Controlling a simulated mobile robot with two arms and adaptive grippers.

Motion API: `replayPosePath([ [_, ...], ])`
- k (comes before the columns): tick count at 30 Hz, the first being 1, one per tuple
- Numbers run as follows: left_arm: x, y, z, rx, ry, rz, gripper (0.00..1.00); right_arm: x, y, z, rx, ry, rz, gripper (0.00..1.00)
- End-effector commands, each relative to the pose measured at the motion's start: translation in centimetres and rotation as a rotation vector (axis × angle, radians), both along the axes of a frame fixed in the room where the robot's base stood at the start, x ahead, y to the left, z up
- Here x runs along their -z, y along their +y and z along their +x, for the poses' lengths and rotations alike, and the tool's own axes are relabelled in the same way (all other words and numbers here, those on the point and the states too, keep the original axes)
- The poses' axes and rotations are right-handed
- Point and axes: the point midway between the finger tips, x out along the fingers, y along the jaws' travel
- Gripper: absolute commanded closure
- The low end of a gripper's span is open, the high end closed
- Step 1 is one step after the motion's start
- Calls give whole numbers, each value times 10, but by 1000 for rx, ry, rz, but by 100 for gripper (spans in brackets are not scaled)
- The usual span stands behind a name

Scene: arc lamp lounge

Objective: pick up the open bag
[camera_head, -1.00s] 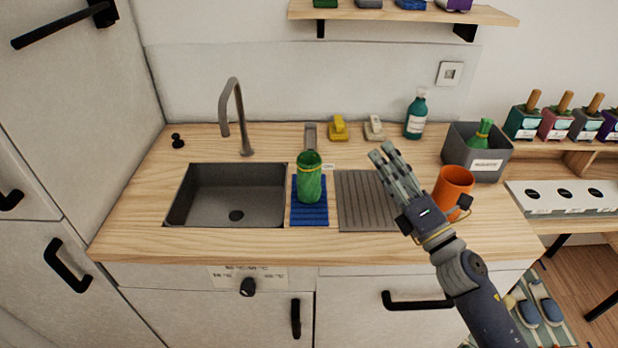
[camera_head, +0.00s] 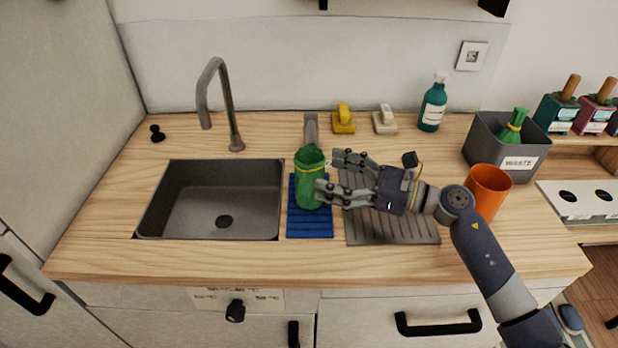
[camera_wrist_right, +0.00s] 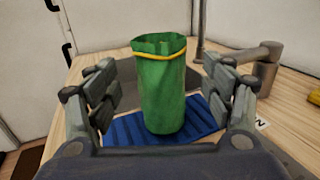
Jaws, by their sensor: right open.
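The open bag (camera_head: 309,182) is green with a yellow band below its open top. It stands upright on a ribbed blue mat (camera_head: 311,224) to the right of the sink. In the right wrist view the bag (camera_wrist_right: 163,90) stands between the spread fingers, with gaps showing on both sides. My right gripper (camera_head: 332,176) is open and comes from the right, with its fingertips close beside the bag. In the right wrist view my gripper (camera_wrist_right: 164,98) holds nothing. My left gripper is not in view.
A sink (camera_head: 210,200) with a faucet (camera_head: 220,105) lies to the left. A grey short post (camera_head: 311,128) stands just behind the bag. A grey ribbed mat (camera_head: 400,228), an orange cup (camera_head: 487,190) and a waste bin (camera_head: 480,150) with another green bag (camera_head: 514,128) are to the right.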

Motion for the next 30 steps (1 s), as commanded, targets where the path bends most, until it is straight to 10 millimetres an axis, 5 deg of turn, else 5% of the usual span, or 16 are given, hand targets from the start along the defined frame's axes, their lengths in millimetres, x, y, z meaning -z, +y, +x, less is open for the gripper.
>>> replayPosePath([
  [4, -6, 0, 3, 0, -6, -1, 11, -2, 10, 4, 0, 1, 0, 25],
  [12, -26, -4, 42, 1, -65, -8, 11, -1, 46, 18, 0, 2, 3, 25],
  [22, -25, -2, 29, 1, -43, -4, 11, 2, 52, 21, 1, 0, 0, 25],
  [28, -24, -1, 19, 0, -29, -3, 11, 2, 52, 21, 1, 1, 0, 70],
  [30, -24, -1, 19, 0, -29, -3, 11, 2, 52, 21, 1, 1, 0, 73],
])
